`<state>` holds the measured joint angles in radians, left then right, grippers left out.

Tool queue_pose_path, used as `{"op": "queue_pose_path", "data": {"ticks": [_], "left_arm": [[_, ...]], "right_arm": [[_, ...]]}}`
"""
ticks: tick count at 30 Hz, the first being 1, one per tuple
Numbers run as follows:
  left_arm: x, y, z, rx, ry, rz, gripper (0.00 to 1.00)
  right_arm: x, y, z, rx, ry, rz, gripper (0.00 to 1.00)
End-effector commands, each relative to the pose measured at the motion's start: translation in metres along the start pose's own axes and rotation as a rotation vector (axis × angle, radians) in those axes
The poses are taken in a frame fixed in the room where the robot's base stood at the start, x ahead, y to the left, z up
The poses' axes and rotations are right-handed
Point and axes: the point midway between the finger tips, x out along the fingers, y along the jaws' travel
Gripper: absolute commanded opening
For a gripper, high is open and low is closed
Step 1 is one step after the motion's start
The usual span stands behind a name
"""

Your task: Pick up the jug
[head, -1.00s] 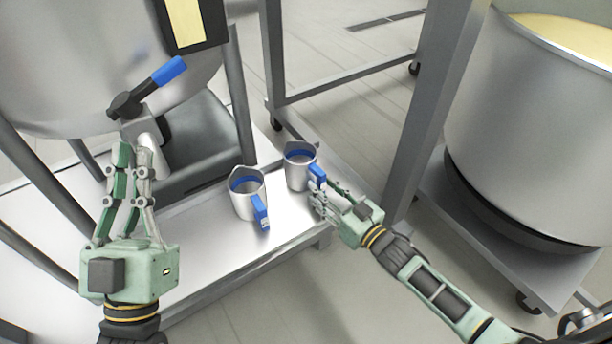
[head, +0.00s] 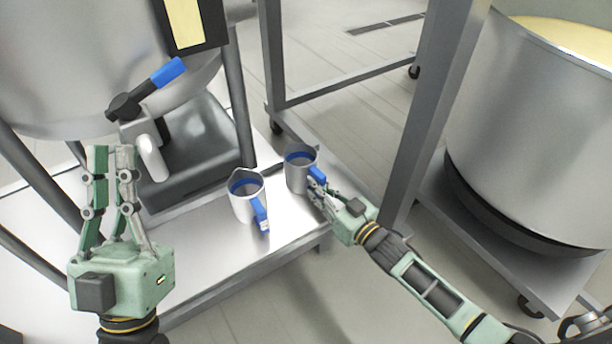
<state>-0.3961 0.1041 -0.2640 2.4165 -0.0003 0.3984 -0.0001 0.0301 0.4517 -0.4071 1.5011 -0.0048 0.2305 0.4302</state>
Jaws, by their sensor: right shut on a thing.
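Two metal jugs with blue handles and blue inner bands stand on the steel shelf. The right jug (head: 297,174) is upright near the shelf's right edge, its blue handle facing my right gripper. My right gripper (head: 316,189) is shut on that handle, and its fingers hide part of it. The left jug (head: 243,206) stands upright beside it, with a small gap between them and its handle pointing to the front. My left gripper (head: 112,150) points up in front of the large vessel at the left, empty, its two fingers apart.
The steel shelf (head: 205,250) has free room in front and to the left of the jugs. A valve with a blue lever (head: 165,73) hangs from the large vessel (head: 60,60). A steel post (head: 432,110) and a big pot (head: 535,140) on a wheeled base stand at the right.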

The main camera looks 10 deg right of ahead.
Motion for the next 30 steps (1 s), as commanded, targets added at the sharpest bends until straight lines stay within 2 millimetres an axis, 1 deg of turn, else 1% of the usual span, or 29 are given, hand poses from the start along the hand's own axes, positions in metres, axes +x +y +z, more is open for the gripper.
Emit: {"op": "queue_pose_path", "data": {"ticks": [13, 16, 20, 23, 26, 29, 30], "left_arm": [[0.001, 0.0, 0.0, 0.0, -0.004, 0.0, 0.0], [0.002, 0.0, 0.004, 0.001, -0.025, 0.0, 0.0], [0.0, -0.003, 0.023, 0.006, -0.119, -0.006, 0.0], [-0.002, -0.005, 0.041, 0.01, -0.214, -0.01, 0.0], [-0.008, -0.009, 0.065, 0.016, -0.347, -0.015, 0.0], [-0.021, -0.013, 0.093, 0.022, -0.51, -0.023, 0.0], [-0.029, -0.015, 0.104, 0.025, -0.579, -0.027, 0.0]], "right_arm": [[0.0, 0.0, -0.002, -0.001, 0.001, 0.0, 0.0], [0.0, 0.0, -0.004, -0.001, 0.001, 0.0, 0.0], [0.0, 0.001, -0.011, -0.001, 0.001, 0.0, 0.0], [0.0, 0.0, -0.02, -0.001, 0.002, 0.0, 0.0], [0.0, 0.001, -0.032, -0.001, 0.002, 0.0, 0.0], [0.0, 0.0, -0.046, -0.001, 0.002, 0.0, 0.0], [-0.007, 0.001, -0.048, 0.0, -0.002, 0.0, 0.0]]}}
